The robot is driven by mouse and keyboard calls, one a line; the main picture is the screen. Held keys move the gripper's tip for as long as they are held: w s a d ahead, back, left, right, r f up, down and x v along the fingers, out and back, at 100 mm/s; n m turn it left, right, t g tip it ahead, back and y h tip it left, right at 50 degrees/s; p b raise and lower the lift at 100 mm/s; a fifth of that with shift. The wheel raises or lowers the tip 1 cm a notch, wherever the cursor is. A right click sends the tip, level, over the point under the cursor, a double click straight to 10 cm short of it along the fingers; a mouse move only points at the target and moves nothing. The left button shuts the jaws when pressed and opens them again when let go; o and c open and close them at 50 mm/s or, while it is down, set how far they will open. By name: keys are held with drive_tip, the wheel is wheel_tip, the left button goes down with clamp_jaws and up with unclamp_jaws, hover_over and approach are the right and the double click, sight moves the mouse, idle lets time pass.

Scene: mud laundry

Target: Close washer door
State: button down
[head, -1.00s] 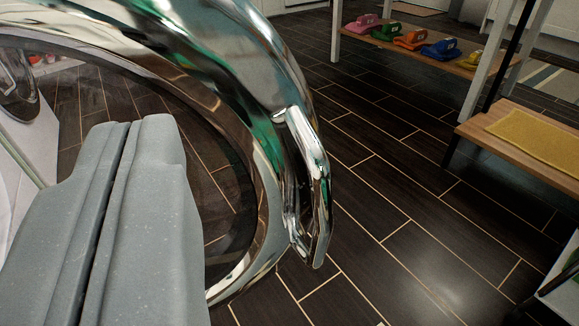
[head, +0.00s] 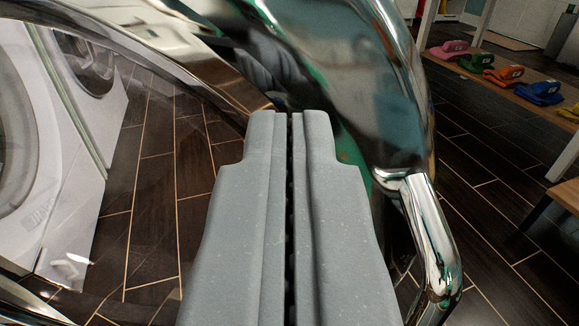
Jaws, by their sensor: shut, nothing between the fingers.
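The washer door (head: 345,75) is a round chrome ring with a clear glass middle, standing open and very close in front of me. Its chrome handle (head: 432,235) is on the right side of the ring. My gripper (head: 289,115) is shut and empty, in the middle of the view. Its tips overlap the inner edge of the ring, left of the handle; I cannot tell whether they touch it. A white washer (head: 75,150) shows at the left, partly seen through the door glass. The gripper hides the lower middle of the ring.
A wooden bench shelf (head: 500,75) at the upper right holds several coloured clogs, among them a blue one (head: 540,93). Another wooden bench (head: 565,195) is at the right edge. Dark tiled floor (head: 490,240) lies open between them and the door.

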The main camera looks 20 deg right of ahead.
sight(289, 82)
drive_tip(key=shift+b+x, duration=0.45)
drive_tip(key=shift+x, duration=1.3)
